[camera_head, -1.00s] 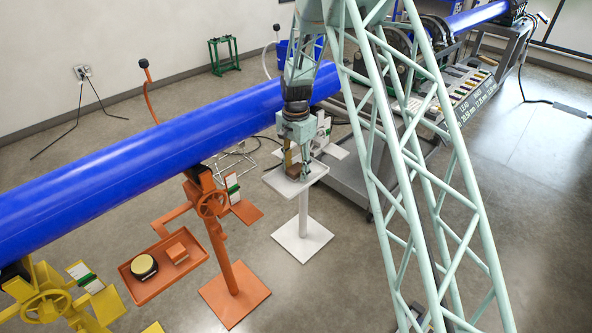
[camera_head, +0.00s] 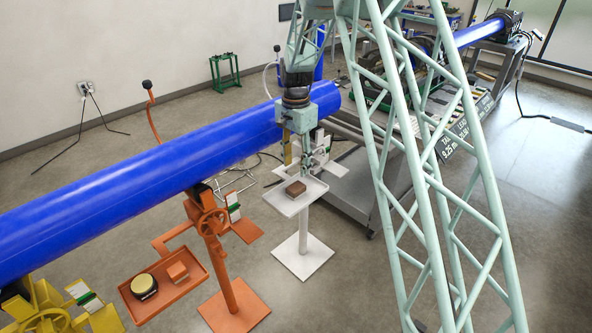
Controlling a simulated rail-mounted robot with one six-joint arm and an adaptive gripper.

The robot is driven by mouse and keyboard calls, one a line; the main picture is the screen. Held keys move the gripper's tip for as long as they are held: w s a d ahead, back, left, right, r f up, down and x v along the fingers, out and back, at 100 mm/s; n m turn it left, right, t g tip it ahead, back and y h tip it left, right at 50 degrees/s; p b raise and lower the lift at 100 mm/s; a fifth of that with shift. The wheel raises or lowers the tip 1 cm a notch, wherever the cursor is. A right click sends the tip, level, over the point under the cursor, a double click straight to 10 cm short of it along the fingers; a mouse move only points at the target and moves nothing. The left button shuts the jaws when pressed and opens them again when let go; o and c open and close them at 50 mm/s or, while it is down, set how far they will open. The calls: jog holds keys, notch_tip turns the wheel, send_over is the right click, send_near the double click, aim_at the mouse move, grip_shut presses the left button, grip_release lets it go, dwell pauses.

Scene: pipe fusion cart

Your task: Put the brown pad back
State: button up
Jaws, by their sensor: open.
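The brown pad (camera_head: 296,188), a small brown block, lies on the white tray (camera_head: 312,199) of the white stand. My gripper (camera_head: 300,168) is open and empty, pointing down above and slightly behind the pad. Its fingers look apart from the pad. The white stand's upper parts behind the tray are partly hidden by my gripper.
An orange stand's tray (camera_head: 150,312) holds an orange block (camera_head: 177,272) and a round yellow-topped item (camera_head: 144,286). A yellow stand (camera_head: 62,315) is at lower left. A grey cart (camera_head: 350,180) stands to the right.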

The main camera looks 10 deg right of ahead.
jog(key=shift+r, duration=0.35)
dwell(0.7)
